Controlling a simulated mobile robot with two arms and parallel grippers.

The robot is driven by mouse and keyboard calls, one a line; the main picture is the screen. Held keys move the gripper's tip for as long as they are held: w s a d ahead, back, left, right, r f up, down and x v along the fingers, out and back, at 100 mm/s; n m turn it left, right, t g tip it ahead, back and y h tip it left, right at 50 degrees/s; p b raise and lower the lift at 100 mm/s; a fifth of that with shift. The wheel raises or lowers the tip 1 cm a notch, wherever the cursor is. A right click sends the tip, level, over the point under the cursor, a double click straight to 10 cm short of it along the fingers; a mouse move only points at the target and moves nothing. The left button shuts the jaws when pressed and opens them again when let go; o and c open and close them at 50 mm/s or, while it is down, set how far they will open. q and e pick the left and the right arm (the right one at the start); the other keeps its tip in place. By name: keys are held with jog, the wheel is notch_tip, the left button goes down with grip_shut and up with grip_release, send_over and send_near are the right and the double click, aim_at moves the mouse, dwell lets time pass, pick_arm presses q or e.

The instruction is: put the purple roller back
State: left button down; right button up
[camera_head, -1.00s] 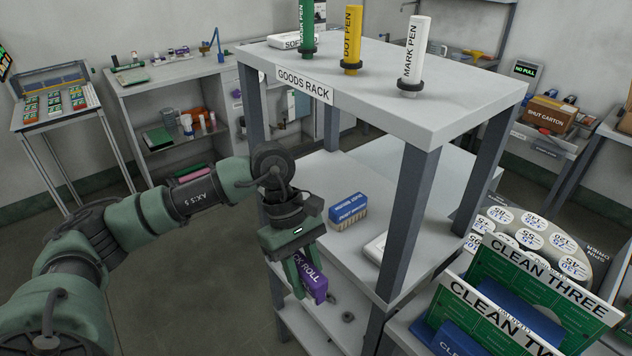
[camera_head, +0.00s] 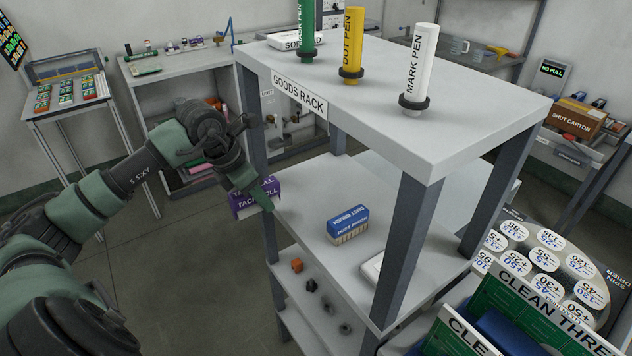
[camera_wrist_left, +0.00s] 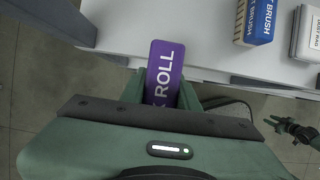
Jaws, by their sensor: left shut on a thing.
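The purple roller (camera_head: 243,206), lettered as a tack roll, is in my left gripper (camera_head: 262,192) at the left edge of the rack's middle shelf (camera_head: 300,205). In the left wrist view the roller (camera_wrist_left: 166,72) sticks out between the two green fingers (camera_wrist_left: 162,95), with its far end over the white shelf edge. I cannot tell whether it touches the shelf. Part of it is hidden by the gripper. A dark gripper-like part, seemingly my right gripper (camera_wrist_left: 293,130), shows small at the right of the left wrist view; its jaws are unclear.
A blue dust brush (camera_head: 348,222) and a white box (camera_head: 375,270) stand on the middle shelf, with bare room left of them. Rack posts (camera_head: 252,115) flank the shelf. Green, yellow and white pens stand on the rack's top (camera_head: 450,110). Small parts lie on the lower shelf.

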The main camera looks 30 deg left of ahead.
pick_arm(q)
jog(key=p, duration=0.5)
send_near(321, 194)
jog(key=shift+w+d+f, duration=0.3)
jog(key=shift+w+f, duration=0.45)
jog(key=shift+f, duration=0.1)
jog(key=p+x, duration=0.2)
jog(key=x, duration=0.1)
jog(key=shift+s+f, duration=0.1)
jog(key=shift+f, duration=0.35)
jog(key=shift+f, duration=0.1)
jog(key=c, duration=1.5)
grip_release()
jog(key=shift+f, duration=0.1)
jog(key=o, duration=0.5)
jog(key=shift+c, duration=0.2)
